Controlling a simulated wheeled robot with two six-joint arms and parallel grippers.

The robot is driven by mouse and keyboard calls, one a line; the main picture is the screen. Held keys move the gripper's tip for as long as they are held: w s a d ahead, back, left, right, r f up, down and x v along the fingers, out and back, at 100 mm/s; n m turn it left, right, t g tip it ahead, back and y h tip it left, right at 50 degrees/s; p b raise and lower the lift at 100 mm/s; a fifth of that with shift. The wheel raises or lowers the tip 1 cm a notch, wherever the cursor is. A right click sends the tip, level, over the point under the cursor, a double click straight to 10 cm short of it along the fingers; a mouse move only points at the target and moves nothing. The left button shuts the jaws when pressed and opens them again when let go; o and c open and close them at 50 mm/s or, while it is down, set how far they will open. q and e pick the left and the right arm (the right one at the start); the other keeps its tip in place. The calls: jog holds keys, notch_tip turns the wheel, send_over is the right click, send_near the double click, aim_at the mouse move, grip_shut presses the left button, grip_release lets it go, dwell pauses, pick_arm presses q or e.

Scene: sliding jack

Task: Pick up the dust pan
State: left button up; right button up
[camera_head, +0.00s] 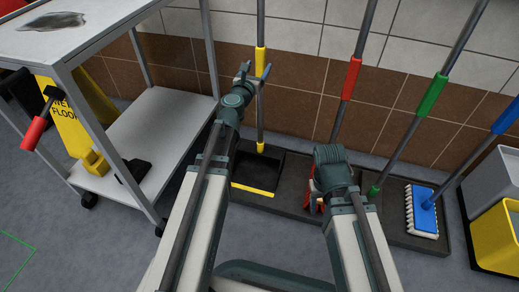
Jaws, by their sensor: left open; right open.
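The dust pan (255,190) is a black pan with a yellow front lip. It sits on a dark base by the wall, and its long upright handle has a yellow grip (260,60). My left gripper (253,72) is open at the lower end of that yellow grip. The handle shows between or just behind its fingers; I cannot tell which, and no closed hold shows. My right gripper (331,155) is low in front of the red-handled tool. Its fingers are mostly hidden, and no held object shows.
A grey cart (155,122) stands at left beside a yellow wet-floor sign (60,112). Red (352,78), green (432,96) and blue (507,115) handled tools lean at the wall. A blue brush (422,210) and yellow bucket (497,238) stand at right.

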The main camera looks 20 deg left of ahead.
pick_arm(q)
jog(key=shift+w, duration=1.15)
jog(key=shift+s, duration=0.1)
grip_shut()
